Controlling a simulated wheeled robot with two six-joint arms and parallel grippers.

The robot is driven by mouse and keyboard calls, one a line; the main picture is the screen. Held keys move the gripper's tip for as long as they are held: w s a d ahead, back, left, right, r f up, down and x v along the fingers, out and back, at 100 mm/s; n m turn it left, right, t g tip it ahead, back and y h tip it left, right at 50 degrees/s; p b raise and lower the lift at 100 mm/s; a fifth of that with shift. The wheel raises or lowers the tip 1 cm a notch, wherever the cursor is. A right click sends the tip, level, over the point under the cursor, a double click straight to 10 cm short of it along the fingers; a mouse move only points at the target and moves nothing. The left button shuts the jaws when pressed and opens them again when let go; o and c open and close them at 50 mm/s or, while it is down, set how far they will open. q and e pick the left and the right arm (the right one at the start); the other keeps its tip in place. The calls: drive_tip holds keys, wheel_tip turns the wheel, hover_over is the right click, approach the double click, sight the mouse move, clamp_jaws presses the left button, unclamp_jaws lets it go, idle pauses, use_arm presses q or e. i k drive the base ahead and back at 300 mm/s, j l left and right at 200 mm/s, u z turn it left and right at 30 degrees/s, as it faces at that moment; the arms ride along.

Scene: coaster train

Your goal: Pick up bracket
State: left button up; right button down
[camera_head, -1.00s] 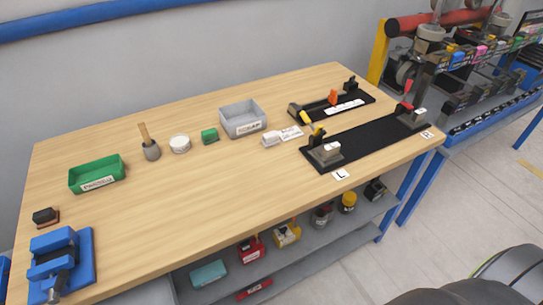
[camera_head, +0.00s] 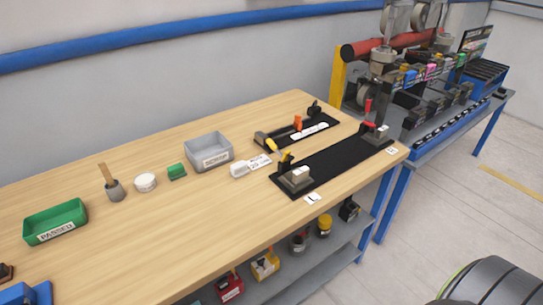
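I cannot single out a bracket with certainty. A long black fixture plate (camera_head: 335,165) lies at the table's right front, with a grey block (camera_head: 297,178) at its near left end and a red-handled clamp (camera_head: 369,112) at its far end. A yellow-handled clamp (camera_head: 285,160) stands by the grey block. A shorter black plate (camera_head: 318,132) with an orange-handled clamp (camera_head: 298,123) lies behind it. Neither of my grippers is in view.
The wooden table (camera_head: 190,240) also bears a green PASSED bin (camera_head: 55,222), a mallet-like tool (camera_head: 112,185), a white round tin (camera_head: 145,182), a small green block (camera_head: 177,171) and a grey SCRAP bin (camera_head: 208,152). Its front middle is clear. A stocked rack (camera_head: 440,80) stands at right.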

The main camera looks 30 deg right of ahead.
sight(298, 178)
drive_tip(key=i+l+u, duration=0.1)
drive_tip(key=l, duration=1.25)
drive_tip(key=i+l+u, duration=0.1)
drive_tip(key=l, duration=1.3)
